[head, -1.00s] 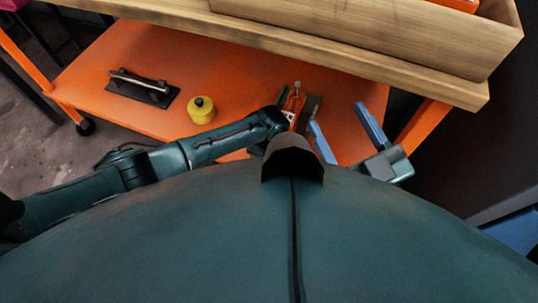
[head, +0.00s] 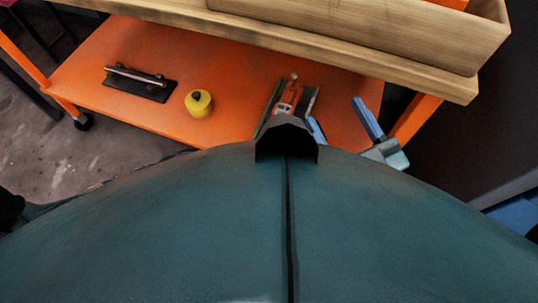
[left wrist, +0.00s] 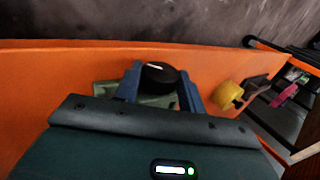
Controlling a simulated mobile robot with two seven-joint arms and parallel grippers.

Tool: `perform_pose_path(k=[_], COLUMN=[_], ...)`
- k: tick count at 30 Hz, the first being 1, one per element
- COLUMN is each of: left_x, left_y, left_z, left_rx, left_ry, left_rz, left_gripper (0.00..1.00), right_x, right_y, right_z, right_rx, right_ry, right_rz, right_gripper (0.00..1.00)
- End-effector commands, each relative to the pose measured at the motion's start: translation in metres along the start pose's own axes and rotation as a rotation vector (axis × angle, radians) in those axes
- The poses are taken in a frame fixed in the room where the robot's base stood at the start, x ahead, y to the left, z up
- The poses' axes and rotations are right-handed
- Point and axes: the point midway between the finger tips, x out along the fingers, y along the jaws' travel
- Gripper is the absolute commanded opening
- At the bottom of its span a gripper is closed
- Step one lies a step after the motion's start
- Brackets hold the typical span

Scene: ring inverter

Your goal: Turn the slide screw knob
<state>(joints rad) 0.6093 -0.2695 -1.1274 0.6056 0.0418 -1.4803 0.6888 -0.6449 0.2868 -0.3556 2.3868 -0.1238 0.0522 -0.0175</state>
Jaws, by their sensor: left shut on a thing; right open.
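The black slide screw knob (left wrist: 160,74), with a white mark on top, shows in the left wrist view. My left gripper (left wrist: 160,84) has its blue fingers on either side of the knob and is shut on it. A grey-green plate (left wrist: 106,92) lies beneath. In the head view the slide device (head: 288,94), with a red-orange body between dark rails, sits on the orange shelf; its near part is hidden by my body. My right gripper (head: 334,110) is open and empty, to the right of the device.
The orange shelf (head: 150,70) also holds a yellow round object (head: 198,103) and a black plate with a metal handle (head: 140,83). A wooden top (head: 330,55) overhangs its back. Orange legs stand at both ends. The shelf is clear between the objects.

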Motion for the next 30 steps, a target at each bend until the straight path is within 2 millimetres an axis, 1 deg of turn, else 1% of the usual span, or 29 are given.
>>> perform_pose_path(k=[13, 14, 21, 30], left_x=[0.001, 0.001, 0.0007, -0.0003], left_y=[0.0002, 0.0002, 0.0003, 0.0012], left_z=[0.001, 0.001, 0.0004, -0.0001], left_rx=[-0.001, -0.001, -0.001, -0.001], left_ry=[-0.003, -0.003, -0.001, 0.002], left_rz=[-0.008, -0.008, -0.007, -0.003], left_gripper=[0.17, 0.42, 0.62, 0.62], right_x=[0.0012, 0.0012, 0.0013, 0.0022], right_y=[-0.0012, -0.0012, -0.0009, 0.0013], right_z=[-0.0027, -0.0027, -0.0029, -0.0051], right_rx=[0.005, 0.005, 0.003, -0.003], right_ry=[0.009, 0.009, 0.009, 0.015], right_rz=[-0.004, -0.004, -0.004, -0.002], right_gripper=[0.62, 0.62, 0.62, 0.62])
